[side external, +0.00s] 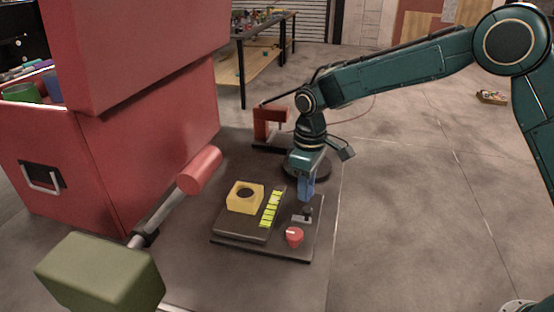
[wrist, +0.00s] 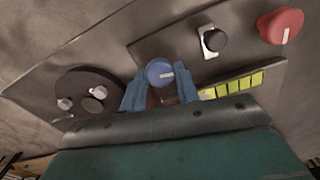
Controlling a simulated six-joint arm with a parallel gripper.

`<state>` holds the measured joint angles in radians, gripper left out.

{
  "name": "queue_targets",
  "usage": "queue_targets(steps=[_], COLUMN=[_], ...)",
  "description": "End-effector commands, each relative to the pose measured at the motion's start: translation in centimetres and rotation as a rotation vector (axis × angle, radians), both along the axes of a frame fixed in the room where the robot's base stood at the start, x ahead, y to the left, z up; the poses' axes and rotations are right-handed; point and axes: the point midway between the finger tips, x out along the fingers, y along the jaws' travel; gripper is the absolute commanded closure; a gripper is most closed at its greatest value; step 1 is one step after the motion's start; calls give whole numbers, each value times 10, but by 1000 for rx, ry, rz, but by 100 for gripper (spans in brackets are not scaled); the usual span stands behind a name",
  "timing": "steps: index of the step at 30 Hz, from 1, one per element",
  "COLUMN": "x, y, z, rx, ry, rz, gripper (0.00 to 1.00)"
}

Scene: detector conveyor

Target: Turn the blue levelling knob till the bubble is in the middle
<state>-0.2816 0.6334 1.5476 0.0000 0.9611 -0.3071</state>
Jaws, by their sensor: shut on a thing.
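The blue knob (wrist: 158,72) sits on the grey panel, between the two blue fingers of my gripper (wrist: 159,84) in the wrist view. The fingers are shut on it from both sides. A white pointer line on its top points right in that view. In the side external view my gripper (side external: 306,188) reaches down to the panel's back right, and its fingers hide the knob. A yellow-green segmented strip (side external: 271,208) lies along the panel; it also shows in the wrist view (wrist: 232,85), partly hidden by my gripper. I cannot make out a bubble in it.
On the panel are a red knob (side external: 294,237), a small black switch (side external: 307,211) and a yellow block with a dark hole (side external: 245,198). A red cylinder on a rod (side external: 199,170) and a red cabinet (side external: 140,155) stand left.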

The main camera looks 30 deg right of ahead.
Motion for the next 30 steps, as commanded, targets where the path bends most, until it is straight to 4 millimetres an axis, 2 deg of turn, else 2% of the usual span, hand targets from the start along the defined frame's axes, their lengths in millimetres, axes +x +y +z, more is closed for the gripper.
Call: queue_targets(steps=[30], x=[1], y=[0], z=[1], rx=[1], ry=[-3], rz=[962], gripper=[92])
